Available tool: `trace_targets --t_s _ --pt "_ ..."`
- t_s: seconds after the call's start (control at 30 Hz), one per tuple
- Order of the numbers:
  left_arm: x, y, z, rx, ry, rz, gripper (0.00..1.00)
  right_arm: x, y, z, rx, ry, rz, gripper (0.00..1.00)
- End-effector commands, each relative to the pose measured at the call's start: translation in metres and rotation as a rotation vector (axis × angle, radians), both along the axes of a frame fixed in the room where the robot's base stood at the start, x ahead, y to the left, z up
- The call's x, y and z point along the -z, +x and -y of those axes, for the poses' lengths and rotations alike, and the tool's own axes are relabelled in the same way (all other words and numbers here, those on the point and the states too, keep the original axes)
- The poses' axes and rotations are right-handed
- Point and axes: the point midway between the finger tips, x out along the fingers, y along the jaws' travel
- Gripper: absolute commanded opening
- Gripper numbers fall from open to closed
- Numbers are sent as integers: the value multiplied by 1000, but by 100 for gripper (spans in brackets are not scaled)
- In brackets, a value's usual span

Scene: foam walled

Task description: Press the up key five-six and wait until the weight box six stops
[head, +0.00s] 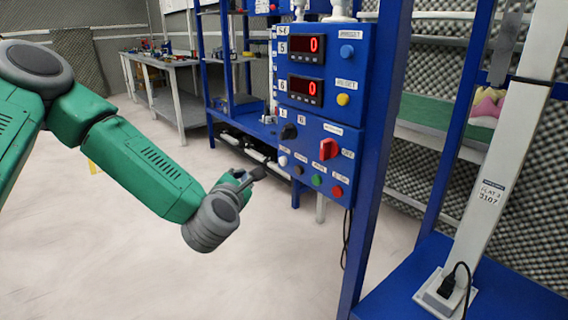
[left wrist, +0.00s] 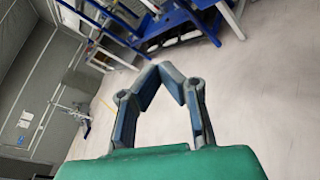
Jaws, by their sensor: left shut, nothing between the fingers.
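A blue control panel (head: 318,105) stands upright at the centre of the head view. Its two red displays, marked 5 (head: 307,47) and 6 (head: 306,90), both read 0. Along its lower edge are a white button (head: 283,160), a dark button (head: 298,170), a green button (head: 316,180) and a red button (head: 337,191). Their small labels are too blurred to read, so I cannot tell which is the up key. My left gripper (head: 255,174) is just left of and below the white button, apparently apart from it. In the left wrist view its fingers (left wrist: 162,70) meet, empty. I cannot identify weight box six.
A red rotary switch (head: 328,149), black knob (head: 289,131), blue button (head: 346,51) and yellow button (head: 343,99) are also on the panel. A blue post (head: 374,150) stands right of it. A workbench (head: 165,62) is at the back left. The floor (head: 130,260) is clear.

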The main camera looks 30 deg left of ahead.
Motion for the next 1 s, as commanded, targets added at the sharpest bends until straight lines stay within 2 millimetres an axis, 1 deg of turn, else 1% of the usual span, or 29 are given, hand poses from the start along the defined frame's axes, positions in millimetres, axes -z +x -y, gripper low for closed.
trace_targets --t_s 0.17,0.4,0.6,0.8,1.0 --pt "1 14 6 1 2 1 0 3 0 0 0 0 0 42" --pt "1 46 21 2 4 0 0 7 0 0 0 0 0 42" --pt "1 67 29 0 3 0 0 12 0 0 0 0 0 42" --pt "1 78 33 1 1 -1 0 15 0 0 0 0 0 42" --pt "1 80 33 0 0 -2 0 15 0 0 0 0 0 42"
